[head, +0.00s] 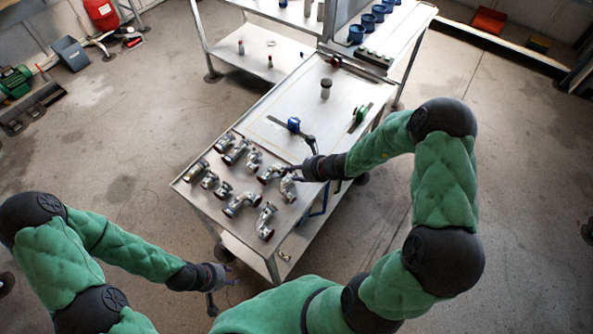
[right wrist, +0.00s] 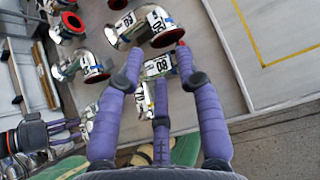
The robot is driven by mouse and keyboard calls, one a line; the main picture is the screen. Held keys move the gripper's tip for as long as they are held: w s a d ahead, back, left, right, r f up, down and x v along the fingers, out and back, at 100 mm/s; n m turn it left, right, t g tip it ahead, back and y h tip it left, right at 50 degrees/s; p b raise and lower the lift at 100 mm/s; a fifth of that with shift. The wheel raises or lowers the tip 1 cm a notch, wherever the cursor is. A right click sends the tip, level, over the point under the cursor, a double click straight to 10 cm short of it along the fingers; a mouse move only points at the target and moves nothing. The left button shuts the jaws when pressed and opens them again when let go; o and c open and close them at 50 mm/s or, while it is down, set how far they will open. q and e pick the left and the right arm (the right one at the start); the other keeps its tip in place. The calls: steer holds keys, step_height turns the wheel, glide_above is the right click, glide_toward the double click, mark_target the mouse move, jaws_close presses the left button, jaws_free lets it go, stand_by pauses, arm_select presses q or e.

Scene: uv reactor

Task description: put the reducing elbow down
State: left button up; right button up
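A shiny metal reducing elbow (head: 288,188) is at the right end of the group of fittings in the head view. In the right wrist view the elbow (right wrist: 158,66) shows number labels and lies between the purple fingers. My right gripper (head: 291,172) is closed around it, with fingertips (right wrist: 159,58) on either side. The elbow is at or just above the tabletop; I cannot tell whether it touches. My left gripper (head: 226,286) is open and empty, low in front of the table, fingers spread.
Several similar metal fittings (head: 236,205) stand close by on the grey table (head: 262,112). A blue-handled valve (head: 293,124), a green part (head: 361,113) and a dark-capped piece (head: 326,88) stand further back. The table's middle has free room.

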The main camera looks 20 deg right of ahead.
steer(key=p+v, duration=0.4)
steer(key=v, duration=0.8)
steer(key=shift+r, duration=0.6)
